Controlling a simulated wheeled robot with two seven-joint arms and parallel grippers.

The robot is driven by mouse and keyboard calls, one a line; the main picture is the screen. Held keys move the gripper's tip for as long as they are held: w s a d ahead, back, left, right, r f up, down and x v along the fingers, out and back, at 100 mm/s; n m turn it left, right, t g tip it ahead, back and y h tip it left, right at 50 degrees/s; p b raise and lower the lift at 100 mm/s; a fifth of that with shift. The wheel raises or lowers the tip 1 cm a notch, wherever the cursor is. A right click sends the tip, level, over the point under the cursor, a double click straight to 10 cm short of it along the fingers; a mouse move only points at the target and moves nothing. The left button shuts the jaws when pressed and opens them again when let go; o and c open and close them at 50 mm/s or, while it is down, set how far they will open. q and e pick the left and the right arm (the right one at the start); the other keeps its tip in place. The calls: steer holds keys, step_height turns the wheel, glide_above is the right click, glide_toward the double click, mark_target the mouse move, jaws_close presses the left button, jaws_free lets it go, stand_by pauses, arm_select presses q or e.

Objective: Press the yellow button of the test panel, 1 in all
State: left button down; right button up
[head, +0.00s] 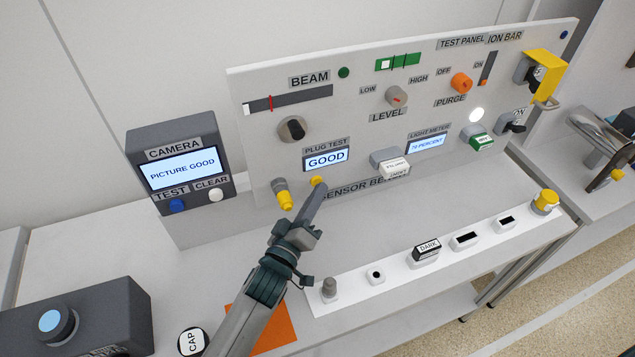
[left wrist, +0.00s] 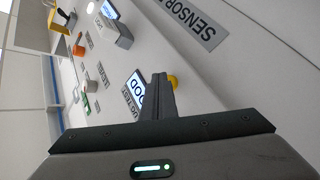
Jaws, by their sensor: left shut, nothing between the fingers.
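The test panel (head: 365,120) is a pale upright board with switches, knobs and displays. Its round yellow button (head: 317,180) sits below the PLUG TEST display (head: 326,159), which reads GOOD. My left gripper (head: 322,189) is shut and empty, with its fingertips right at the yellow button and partly covering it. In the left wrist view the closed fingers (left wrist: 160,92) point at the panel, and the yellow button (left wrist: 173,82) shows just beside their tips. I cannot tell whether they touch it. My right gripper is not in view.
A grey and yellow plug (head: 282,194) is just left of the button. A camera box (head: 180,163) stands further left. A white strip (head: 345,298) with sockets and a DARK block (head: 426,251) lies on the bench. An orange patch (head: 270,325) is near my left arm.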

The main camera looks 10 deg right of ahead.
arm_select(q)
steer(key=shift+s+d, duration=0.15)
steer(key=shift+s, duration=0.6)
steer(key=s, duration=0.1)
steer(key=s+p, duration=0.1)
steer(key=s, duration=0.1)
steer(key=s+d+p, duration=0.1)
steer(key=s, duration=0.1)
stand_by(0.4)
steer(key=shift+f, duration=0.1)
stand_by(0.7)
